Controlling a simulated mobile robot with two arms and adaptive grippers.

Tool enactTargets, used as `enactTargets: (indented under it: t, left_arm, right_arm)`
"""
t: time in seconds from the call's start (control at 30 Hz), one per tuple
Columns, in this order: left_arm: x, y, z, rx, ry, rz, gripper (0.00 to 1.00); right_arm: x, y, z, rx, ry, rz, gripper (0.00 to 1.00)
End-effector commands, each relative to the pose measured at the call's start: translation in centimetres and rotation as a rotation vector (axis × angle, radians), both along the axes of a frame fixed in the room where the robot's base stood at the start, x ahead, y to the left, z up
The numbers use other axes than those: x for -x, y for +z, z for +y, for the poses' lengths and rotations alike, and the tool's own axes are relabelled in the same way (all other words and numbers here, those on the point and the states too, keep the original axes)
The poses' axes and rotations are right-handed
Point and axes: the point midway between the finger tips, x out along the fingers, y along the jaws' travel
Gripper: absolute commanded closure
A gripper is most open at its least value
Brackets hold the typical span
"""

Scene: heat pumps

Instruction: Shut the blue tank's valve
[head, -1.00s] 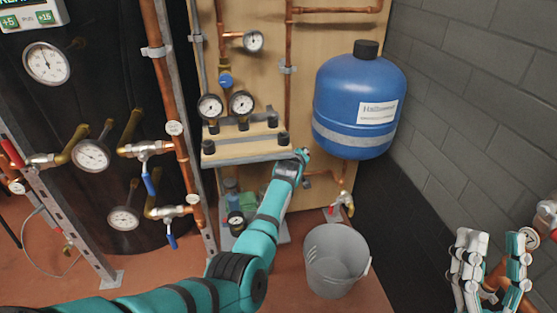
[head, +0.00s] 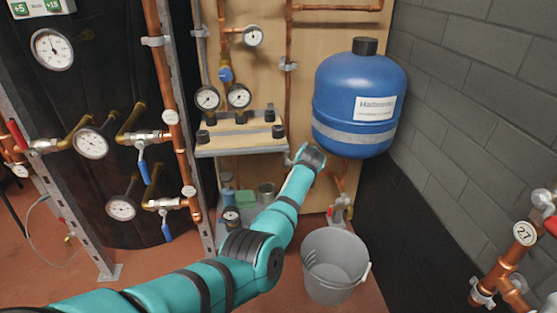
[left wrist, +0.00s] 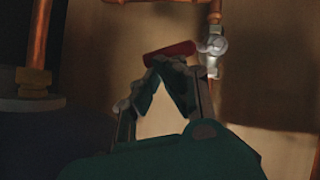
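The blue tank (head: 355,103) hangs on the wooden panel, with copper pipe below it. Its silver valve (head: 342,208) is low on that pipe, right of and below my left wrist. In the left wrist view the valve body (left wrist: 212,46) sits on a vertical pipe. Its red handle (left wrist: 170,52) points left, roughly level and slightly tilted. My left gripper (left wrist: 161,66) has its fingertips together right at the handle; I cannot tell whether they pinch it. In the head view the left hand is hidden behind its own wrist. My right gripper is not in view.
A grey bucket (head: 335,265) stands on the floor below the valve. A shelf with black knobs (head: 240,140) is left of my wrist. Copper pipes with a gauge (head: 525,234) are at the right, near the grey brick wall (head: 470,110). Blue-handled valves (head: 142,170) are at the left.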

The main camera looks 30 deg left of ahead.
Motion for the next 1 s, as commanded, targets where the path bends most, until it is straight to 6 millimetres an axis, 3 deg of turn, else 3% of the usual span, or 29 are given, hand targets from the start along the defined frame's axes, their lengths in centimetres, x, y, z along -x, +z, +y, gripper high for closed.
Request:
enactTargets:
  t: [0.4, 1.0]
  left_arm:
    - [-0.10, -1.16, -0.24, -0.004, 0.001, 0.008, 1.00]
    - [-0.26, -1.53, -0.51, -0.003, 0.000, 0.006, 1.00]
  right_arm:
    - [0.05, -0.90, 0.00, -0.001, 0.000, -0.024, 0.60]
    - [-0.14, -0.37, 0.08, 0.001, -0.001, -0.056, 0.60]
